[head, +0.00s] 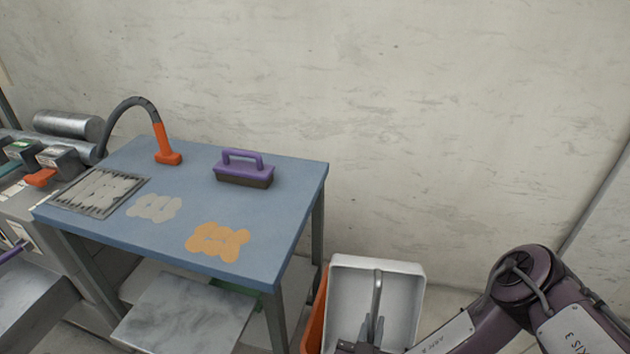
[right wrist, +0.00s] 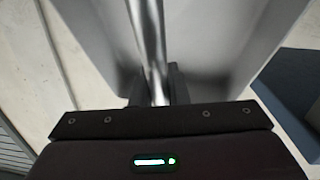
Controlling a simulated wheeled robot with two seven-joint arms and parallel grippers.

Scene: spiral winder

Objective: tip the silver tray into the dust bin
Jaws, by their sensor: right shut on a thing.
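The silver tray (head: 345,296) is at the bottom of the head view, right of the blue table, with its pale rim and hollow grey side facing me. It looks tilted up. A metal bar handle (head: 377,292) runs down in front of it. My right gripper (head: 373,332) is shut on this handle; the right wrist view shows the bar (right wrist: 150,45) between its fingers (right wrist: 155,85) and the tray (right wrist: 215,45) beyond. An orange bin (head: 314,318), likely the dust bin, shows partly at the tray's left, mostly hidden behind it. My left gripper is out of view.
The blue table (head: 180,245) holds a purple-handled brush (head: 244,169), an orange-ended bent hose (head: 167,145), a flat grate (head: 98,191), and pale and orange patches. A machine with rollers (head: 68,124) stands at left. The wall is behind.

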